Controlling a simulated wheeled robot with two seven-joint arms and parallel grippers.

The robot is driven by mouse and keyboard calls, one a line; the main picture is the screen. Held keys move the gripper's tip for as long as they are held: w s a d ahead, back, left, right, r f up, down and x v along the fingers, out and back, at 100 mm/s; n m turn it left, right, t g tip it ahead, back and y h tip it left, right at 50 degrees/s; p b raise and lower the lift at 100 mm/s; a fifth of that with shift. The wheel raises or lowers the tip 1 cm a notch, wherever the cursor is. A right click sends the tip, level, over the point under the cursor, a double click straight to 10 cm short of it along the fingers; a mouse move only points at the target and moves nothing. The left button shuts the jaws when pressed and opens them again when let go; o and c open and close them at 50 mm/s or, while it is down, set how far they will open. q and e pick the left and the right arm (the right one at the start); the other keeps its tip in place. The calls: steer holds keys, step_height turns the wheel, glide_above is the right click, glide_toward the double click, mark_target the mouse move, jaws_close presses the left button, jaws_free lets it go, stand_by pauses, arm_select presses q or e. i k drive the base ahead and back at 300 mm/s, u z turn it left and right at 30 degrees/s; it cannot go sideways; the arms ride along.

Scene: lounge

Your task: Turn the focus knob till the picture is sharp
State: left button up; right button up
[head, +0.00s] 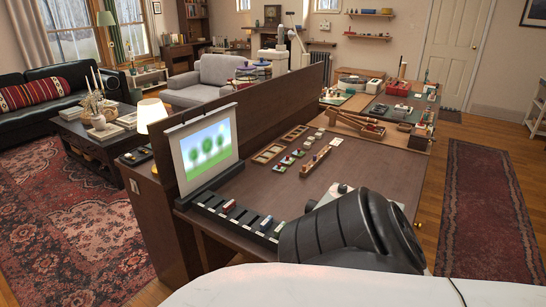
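A small upright screen (205,150) stands at the left end of the brown desk. It shows a picture of green trees on grass under a blue sky, and the tree edges look soft and blurred. A pale grey device (334,191) with a small dark round part on it stands on the desk near the front. It may be the projector, but most of it is hidden behind my dark arm link. I cannot make out the focus knob. Neither of my grippers shows in this view.
A dark strip with several slots (237,217) runs along the desk's left front edge. Small framed cards (291,156) and a wooden piece (316,158) lie mid-desk. A lit lamp (152,116) stands behind the screen. Bare desk top (375,170) shows on the right.

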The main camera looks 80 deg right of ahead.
mark_target(342, 189)
steer(key=k, duration=0.5)
steer(key=z, duration=0.9)
